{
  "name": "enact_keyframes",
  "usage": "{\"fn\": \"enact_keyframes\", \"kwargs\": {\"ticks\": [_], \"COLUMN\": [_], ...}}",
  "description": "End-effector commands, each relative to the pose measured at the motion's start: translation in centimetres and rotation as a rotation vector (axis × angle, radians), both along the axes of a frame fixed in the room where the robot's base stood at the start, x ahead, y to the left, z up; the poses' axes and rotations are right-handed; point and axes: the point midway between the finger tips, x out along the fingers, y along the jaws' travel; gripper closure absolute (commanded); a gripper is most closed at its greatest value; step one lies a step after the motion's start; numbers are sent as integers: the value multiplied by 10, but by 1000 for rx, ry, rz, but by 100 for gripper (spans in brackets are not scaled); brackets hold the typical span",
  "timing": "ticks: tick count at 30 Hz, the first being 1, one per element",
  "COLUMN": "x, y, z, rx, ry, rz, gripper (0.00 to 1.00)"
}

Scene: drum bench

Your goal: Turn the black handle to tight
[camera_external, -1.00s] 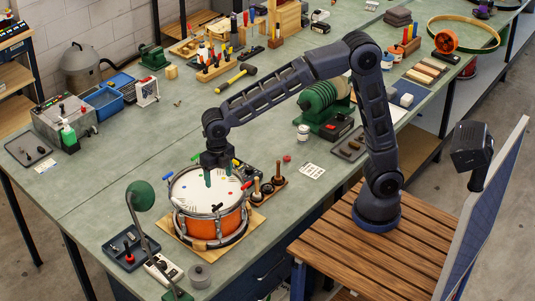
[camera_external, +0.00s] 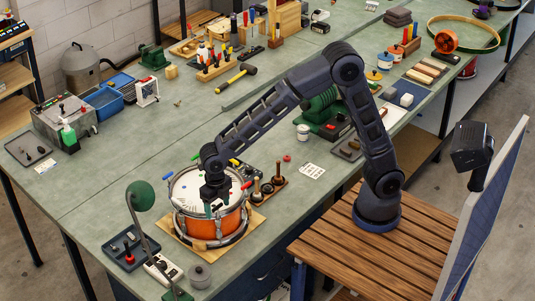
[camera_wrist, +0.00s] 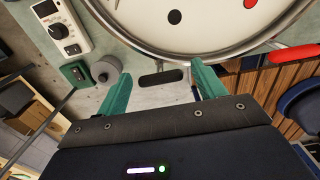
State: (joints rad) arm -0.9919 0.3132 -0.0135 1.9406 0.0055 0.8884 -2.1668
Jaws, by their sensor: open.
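The orange drum (camera_external: 200,226) stands on a wooden board on the bench, with its white head (camera_external: 186,188) facing up. A short black handle (camera_wrist: 162,77) shows in the wrist view just outside the drum's rim, lying crosswise between my green fingertips. My gripper (camera_external: 213,208) is at the near side of the drum, over the rim. In the wrist view, my gripper (camera_wrist: 163,74) is open, with a finger on each side of the handle and gaps at both ends. In the external view my gripper hides the handle.
A red handle (camera_wrist: 295,54) sticks out from the rim to the right in the wrist view. A white dial box (camera_external: 163,268) and a green lamp (camera_external: 143,195) stand left of the drum. Knobbed pegs on a wooden block (camera_external: 267,187) stand to its right.

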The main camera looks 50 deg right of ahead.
Motion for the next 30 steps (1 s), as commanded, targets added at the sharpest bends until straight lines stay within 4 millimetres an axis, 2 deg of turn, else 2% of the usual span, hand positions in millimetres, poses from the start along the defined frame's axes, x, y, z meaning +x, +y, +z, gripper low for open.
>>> {"fn": "enact_keyframes", "kwargs": {"ticks": [11,14,18,19,30], "x": [1,0,0,0,0], "y": [0,0,0,0,0], "z": [-6,-6,-6,-6,-6], "rx": [1,1,1,1,1], "ry": [-1,-1,-1,-1,-1], "rz": [-1,-1,-1,-1,-63], "gripper": [31,47,74,76,76]}}
